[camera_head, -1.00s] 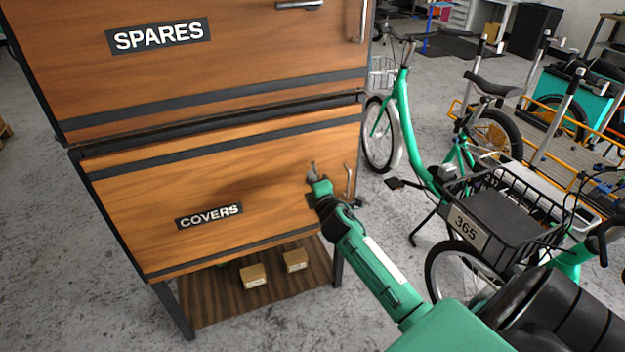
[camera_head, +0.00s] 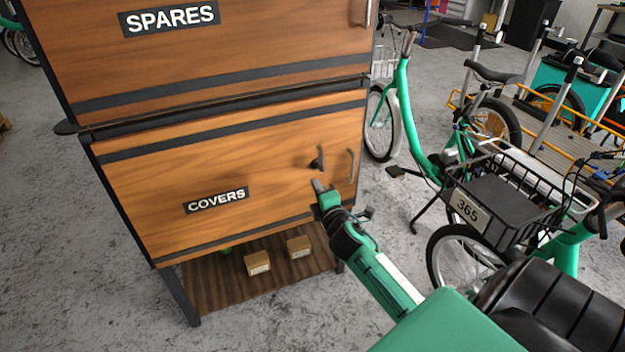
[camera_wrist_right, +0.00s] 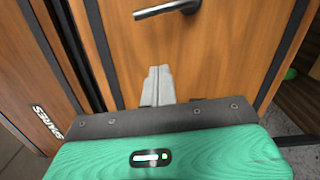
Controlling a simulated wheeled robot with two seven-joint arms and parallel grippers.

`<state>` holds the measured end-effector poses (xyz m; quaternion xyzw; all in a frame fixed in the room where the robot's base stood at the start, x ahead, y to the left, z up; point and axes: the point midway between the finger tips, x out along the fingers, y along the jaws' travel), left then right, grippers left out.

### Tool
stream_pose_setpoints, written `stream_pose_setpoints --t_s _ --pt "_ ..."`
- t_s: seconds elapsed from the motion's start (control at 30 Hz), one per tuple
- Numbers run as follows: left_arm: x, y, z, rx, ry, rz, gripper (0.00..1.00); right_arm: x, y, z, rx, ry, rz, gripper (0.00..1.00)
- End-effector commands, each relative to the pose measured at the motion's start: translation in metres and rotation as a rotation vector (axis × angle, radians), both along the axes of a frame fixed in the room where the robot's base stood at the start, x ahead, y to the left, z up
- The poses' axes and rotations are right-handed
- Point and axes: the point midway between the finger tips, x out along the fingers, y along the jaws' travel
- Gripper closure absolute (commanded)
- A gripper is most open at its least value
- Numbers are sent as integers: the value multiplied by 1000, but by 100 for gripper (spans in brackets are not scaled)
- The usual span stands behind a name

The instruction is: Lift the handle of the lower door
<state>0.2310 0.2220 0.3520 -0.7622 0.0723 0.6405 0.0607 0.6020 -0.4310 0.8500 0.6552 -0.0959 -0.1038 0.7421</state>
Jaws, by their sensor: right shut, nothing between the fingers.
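The lower door (camera_head: 150,195), wooden and labelled COVERS, looks closed under the SPARES door. In the right wrist view the handle (camera_wrist_right: 168,9) is a metal lever at the top edge, partly cut off. My left gripper is not in view.
Small cardboard boxes (camera_head: 258,263) lie on the shelf below. Green bikes, one with a black basket (camera_head: 500,200), stand close on the right.

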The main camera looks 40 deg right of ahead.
Motion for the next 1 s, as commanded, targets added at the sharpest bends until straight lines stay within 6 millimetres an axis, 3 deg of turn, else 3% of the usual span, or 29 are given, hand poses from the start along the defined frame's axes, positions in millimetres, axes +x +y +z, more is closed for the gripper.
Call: stream_pose_setpoints --t_s 0.2,0.53,0.8,0.9,0.97,1.0 --pt "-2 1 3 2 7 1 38 -14 4 0 0 0 -1 100" --pt "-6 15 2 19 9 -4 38 -15 4 0 -1 0 -1 100" --pt "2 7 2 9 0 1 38 -15 4 0 0 1 0 100" --pt "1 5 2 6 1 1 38 -15 5 -14 28 24 0 100" --pt "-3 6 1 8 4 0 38 -15 6 -35 71 58 2 100" --pt "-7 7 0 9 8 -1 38 -16 8 -55 114 90 1 100"
